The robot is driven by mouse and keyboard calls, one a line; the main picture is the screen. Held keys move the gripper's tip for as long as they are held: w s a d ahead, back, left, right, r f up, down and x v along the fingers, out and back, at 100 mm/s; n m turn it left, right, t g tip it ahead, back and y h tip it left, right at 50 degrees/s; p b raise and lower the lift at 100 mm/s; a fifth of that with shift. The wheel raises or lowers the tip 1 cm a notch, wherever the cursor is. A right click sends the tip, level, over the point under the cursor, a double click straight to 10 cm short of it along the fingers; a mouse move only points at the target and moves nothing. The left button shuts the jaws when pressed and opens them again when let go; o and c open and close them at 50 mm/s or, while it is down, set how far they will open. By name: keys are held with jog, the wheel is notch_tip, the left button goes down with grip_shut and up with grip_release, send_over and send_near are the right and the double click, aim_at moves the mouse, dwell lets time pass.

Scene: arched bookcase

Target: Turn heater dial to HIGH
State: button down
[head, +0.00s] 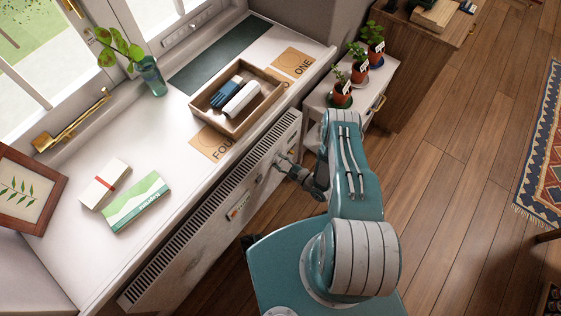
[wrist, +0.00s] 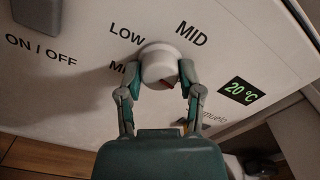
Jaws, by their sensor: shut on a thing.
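The heater (head: 172,268) is a long pale panel below the window sill in the head view. Its white round dial (wrist: 157,62) is in the upper middle of the wrist view, with a red mark on its lower right side. My gripper (wrist: 160,76) is shut on the dial, one finger on each side; in the head view it meets the heater's front (head: 284,167). The labels LOW (wrist: 127,29) and MID (wrist: 191,33) stand above the dial. A label starting "MI" at its left is partly hidden by a finger. I see no HIGH label.
An ON/OFF button (wrist: 37,13) and a 20 °C display (wrist: 238,91) flank the dial. Above the heater, the sill (head: 85,245) holds a wooden tray (head: 236,130) and boxes. Potted plants (head: 342,94) stand beyond my arm.

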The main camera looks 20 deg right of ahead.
jog(key=shift+w+m, duration=0.1)
jog(key=shift+m, duration=0.2)
dwell(0.4)
jog(key=shift+c, duration=1.3)
grip_release()
jog(key=shift+a, duration=0.1)
jog(key=v, duration=1.2)
